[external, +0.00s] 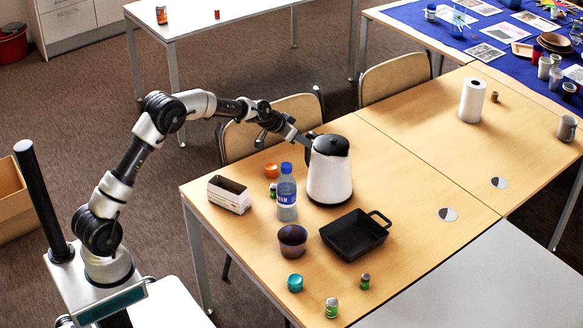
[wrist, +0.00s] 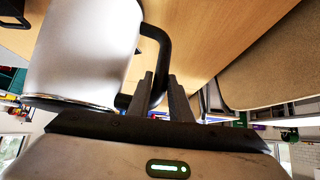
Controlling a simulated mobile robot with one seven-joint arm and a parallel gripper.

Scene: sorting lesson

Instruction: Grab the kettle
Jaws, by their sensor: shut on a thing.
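The kettle (external: 330,178) is white with a black lid and black handle. It stands upright on the wooden table, right of the blue-capped bottle (external: 287,192). In the wrist view the kettle's pale body (wrist: 80,50) fills the upper left, turned by the camera's angle. My gripper (external: 306,140) reaches in from the left to the handle side at the kettle's top. In the wrist view my gripper's dark fingers (wrist: 163,82) are shut on the black handle (wrist: 160,45). The exact contact is partly hidden, dark on dark.
Near the kettle are a black pan (external: 355,235), a dark cup (external: 292,240), an open white box (external: 229,194) and an orange bowl (external: 271,170). A teal jar (external: 295,283) and small cans stand in front. A paper roll (external: 472,100) stands farther right, with bare table between.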

